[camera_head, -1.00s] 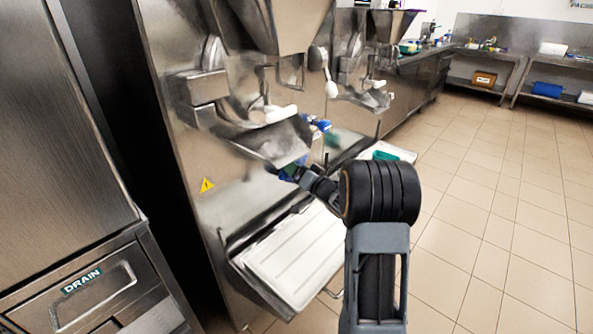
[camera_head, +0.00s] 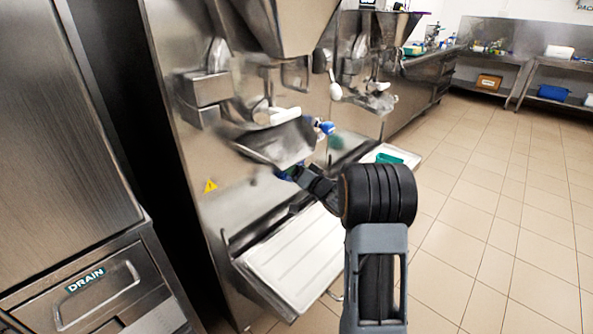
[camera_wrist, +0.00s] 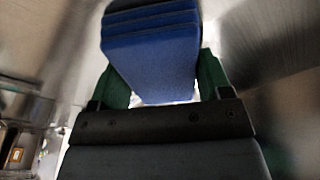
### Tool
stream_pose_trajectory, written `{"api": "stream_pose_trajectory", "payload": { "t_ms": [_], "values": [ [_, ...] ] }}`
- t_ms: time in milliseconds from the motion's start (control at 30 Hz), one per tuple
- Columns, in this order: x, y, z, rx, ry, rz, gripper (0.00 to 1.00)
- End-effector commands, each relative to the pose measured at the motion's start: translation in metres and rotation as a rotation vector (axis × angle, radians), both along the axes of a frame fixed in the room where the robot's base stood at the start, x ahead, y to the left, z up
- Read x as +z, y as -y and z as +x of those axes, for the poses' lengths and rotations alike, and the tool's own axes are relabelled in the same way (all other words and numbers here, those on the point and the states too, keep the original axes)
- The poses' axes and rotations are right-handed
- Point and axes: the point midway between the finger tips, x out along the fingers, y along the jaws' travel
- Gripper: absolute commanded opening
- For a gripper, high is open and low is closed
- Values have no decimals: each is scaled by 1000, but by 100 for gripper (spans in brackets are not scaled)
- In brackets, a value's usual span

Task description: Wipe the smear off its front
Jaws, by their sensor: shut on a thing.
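My gripper (camera_wrist: 160,85) has green fingers shut on a blue layered block, like a sponge or folded cloth (camera_wrist: 155,55), in the wrist view. In the head view my gripper (camera_head: 290,174) is below the steel spout chute of the nearest batch freezer (camera_head: 235,155), close to its front. The chute hides part of it and most of the block. Whether the block touches the steel I cannot tell. A blurred greenish patch (camera_head: 346,139) shows on the steel front further right, beyond the chute. I cannot tell whether it is the smear; no other clear smear shows.
A white drip tray (camera_head: 295,262) juts out low below my gripper. The spout chute (camera_head: 275,143) overhangs it. A second freezer (camera_head: 365,85) stands beyond, with a green item (camera_head: 389,158) on its tray. A DRAIN-labelled cabinet (camera_head: 85,290) stands left. Tiled floor (camera_head: 490,220) is clear at right.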

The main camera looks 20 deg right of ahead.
Motion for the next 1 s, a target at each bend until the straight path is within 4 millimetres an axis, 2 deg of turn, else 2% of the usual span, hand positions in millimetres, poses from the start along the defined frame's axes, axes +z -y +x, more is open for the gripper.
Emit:
{"api": "stream_pose_trajectory", "payload": {
  "t_ms": [167, 400, 633, 867, 1000],
  "values": [
    [0, 5, 2, -1, 0, 0, 45],
    [1, 25, 10, -2, 1, 1, 45],
    [0, 36, 14, -1, -1, 0, 45],
    [0, 35, 17, 0, 0, 0, 45],
    [0, 26, 15, 3, 1, 1, 45]
  ]
}}
